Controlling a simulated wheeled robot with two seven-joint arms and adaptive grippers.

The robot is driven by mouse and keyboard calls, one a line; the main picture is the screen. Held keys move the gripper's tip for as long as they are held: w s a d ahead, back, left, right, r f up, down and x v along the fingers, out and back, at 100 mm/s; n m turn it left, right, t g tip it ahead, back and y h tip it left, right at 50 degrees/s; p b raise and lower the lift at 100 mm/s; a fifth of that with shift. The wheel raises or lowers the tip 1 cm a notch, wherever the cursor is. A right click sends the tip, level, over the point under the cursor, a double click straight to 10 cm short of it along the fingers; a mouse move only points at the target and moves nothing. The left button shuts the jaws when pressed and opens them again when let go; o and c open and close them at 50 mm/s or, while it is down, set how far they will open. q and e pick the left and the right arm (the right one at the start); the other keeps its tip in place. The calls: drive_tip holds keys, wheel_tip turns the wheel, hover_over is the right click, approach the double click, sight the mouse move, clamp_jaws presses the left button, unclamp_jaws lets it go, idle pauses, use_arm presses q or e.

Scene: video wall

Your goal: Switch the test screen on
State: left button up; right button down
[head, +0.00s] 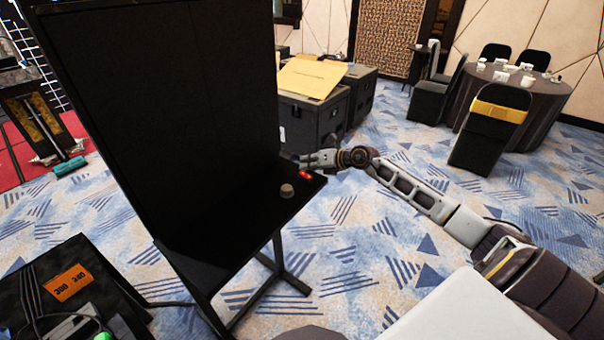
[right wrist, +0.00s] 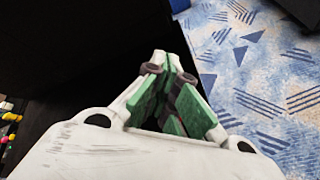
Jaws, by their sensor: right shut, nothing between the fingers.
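The test screen (head: 160,110) is a large dark panel on a black stand in the left half of the head view. Its face is black, with no picture on it. A narrow black shelf (head: 270,215) juts out at its lower right. A small round brownish-grey piece (head: 287,190) and a small red item (head: 305,174) are on the shelf. My right gripper (head: 292,157) is shut and empty, close to the screen's right edge, by the shelf's far end. In the right wrist view its green-padded fingers (right wrist: 170,60) meet in front of a dark area. I cannot tell whether they touch anything. My left gripper is out of view.
Black equipment cases (head: 310,118), one with a yellow board (head: 312,77) on top, stand behind the screen. A round table (head: 510,95) with dark chairs is at the back right. A black case with an orange label (head: 67,283) is at the lower left. Patterned carpet is clear at centre right.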

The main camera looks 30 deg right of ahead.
sight(310, 175)
drive_tip(key=shift+w+f, duration=0.2)
drive_tip(key=shift+f, duration=0.55)
idle(1.2)
drive_tip(key=shift+r, duration=0.15)
idle(0.3)
drive_tip(key=shift+s+r+p, duration=0.2)
drive_tip(key=shift+r+p, duration=0.45)
drive_tip(key=shift+r, duration=0.05)
drive_tip(key=shift+s+d+r+p, duration=0.1)
drive_tip(key=shift+s+r+p, duration=0.15)
drive_tip(key=shift+r+p, duration=0.55)
drive_tip(key=shift+s+d+r+p, duration=0.1)
drive_tip(key=shift+s+r+p, duration=0.15)
drive_tip(key=shift+r+p, duration=0.55)
drive_tip(key=shift+s+d+r+p, duration=0.1)
drive_tip(key=shift+s+r+p, duration=0.15)
drive_tip(key=shift+r+p, duration=0.55)
